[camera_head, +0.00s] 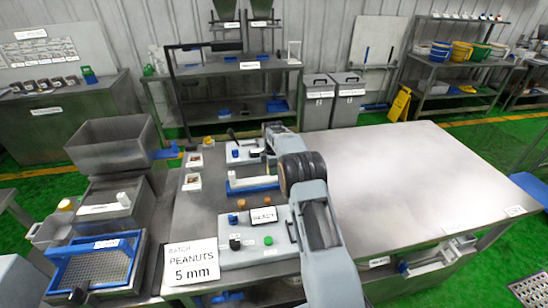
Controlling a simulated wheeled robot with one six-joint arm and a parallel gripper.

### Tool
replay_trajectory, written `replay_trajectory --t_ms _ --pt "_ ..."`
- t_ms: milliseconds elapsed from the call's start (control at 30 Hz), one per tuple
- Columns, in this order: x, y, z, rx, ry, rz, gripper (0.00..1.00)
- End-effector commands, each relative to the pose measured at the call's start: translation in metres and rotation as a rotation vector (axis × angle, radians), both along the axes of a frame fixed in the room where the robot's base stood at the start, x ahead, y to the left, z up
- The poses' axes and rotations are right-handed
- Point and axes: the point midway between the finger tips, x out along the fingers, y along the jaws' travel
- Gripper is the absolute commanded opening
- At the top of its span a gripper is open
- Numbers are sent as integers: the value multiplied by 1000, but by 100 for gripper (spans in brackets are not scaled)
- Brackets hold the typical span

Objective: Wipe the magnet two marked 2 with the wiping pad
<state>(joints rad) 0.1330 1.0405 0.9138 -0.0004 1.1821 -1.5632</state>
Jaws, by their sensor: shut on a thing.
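My gripper (272,140) is over the left part of the steel table, at the far end of my arm. My dark ringed wrist covers much of it, and its fingertips are hidden. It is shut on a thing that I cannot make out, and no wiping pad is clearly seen. No magnet with a readable 2 shows. A blue-edged white holder (252,184) lies just left of my wrist. A pale plate with a black handle (240,152) lies behind it, partly hidden by my gripper.
A control box (250,245) with colored buttons and a peanuts sign (191,262) stand at the table's front left. A steel hopper (110,143) and a blue-framed sieve (95,262) stand further left. The steel table (410,185) is bare to the right of my arm.

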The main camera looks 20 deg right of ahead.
Motion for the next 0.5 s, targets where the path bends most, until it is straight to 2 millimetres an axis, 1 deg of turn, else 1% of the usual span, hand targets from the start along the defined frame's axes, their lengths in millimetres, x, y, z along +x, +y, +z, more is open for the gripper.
replay_trajectory --t_ms 500 --pt "0 4 48 1 4 5 9"
